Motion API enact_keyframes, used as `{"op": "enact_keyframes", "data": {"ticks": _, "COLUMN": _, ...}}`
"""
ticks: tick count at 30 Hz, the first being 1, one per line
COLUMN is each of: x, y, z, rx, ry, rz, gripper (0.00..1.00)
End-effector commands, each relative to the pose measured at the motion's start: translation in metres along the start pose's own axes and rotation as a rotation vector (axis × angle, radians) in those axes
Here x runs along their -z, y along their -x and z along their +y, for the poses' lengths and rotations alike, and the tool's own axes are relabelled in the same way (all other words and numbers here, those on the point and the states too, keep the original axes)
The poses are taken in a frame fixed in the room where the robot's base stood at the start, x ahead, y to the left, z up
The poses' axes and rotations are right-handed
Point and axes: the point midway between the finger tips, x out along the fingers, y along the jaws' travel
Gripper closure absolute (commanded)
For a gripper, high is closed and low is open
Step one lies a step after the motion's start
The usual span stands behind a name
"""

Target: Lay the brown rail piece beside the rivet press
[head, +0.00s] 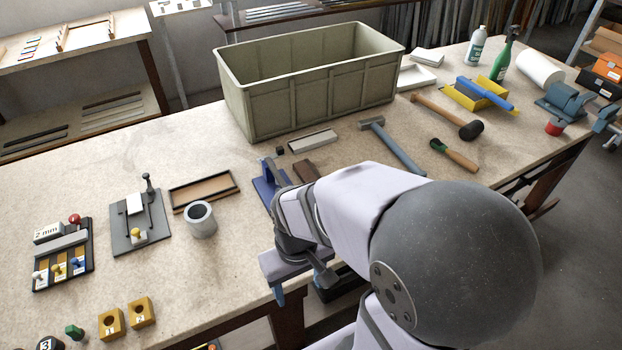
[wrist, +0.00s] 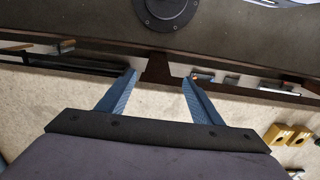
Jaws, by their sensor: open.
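A short dark brown piece (head: 306,171), which looks like the rail piece, lies on the bench in the head view, partly hidden behind my arm. Just left of it stands a blue device with an upright part (head: 268,184), likely the rivet press; my arm covers some of it. My gripper (wrist: 160,80) is open and empty, its two blue fingers apart. In the head view it is at the bench's front edge, nearer the camera than the brown piece and clear of it. The wrist view shows neither the brown piece nor the blue device clearly.
A large green crate (head: 310,112) stands behind. A brown-lined tray (head: 204,190), a grey cup (head: 200,220) and a grey lever plate (head: 138,222) are to the left. A hammer (head: 393,146) and mallet (head: 447,117) lie right.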

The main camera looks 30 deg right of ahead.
Motion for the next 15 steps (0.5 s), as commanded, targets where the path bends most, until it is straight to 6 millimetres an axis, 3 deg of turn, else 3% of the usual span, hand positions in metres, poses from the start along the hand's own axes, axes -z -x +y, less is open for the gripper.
{"op": "enact_keyframes", "data": {"ticks": 6, "x": 0.000, "y": 0.000, "z": 0.000, "rx": 0.000, "ry": 0.000, "rz": 0.000, "gripper": 0.43}}
{"op": "enact_keyframes", "data": {"ticks": 13, "x": 0.015, "y": 0.007, "z": 0.007, "rx": -0.016, "ry": -0.047, "rz": 0.004, "gripper": 0.98}}
{"op": "enact_keyframes", "data": {"ticks": 15, "x": 0.029, "y": 0.014, "z": 0.014, "rx": -0.034, "ry": -0.092, "rz": 0.009, "gripper": 1.00}}
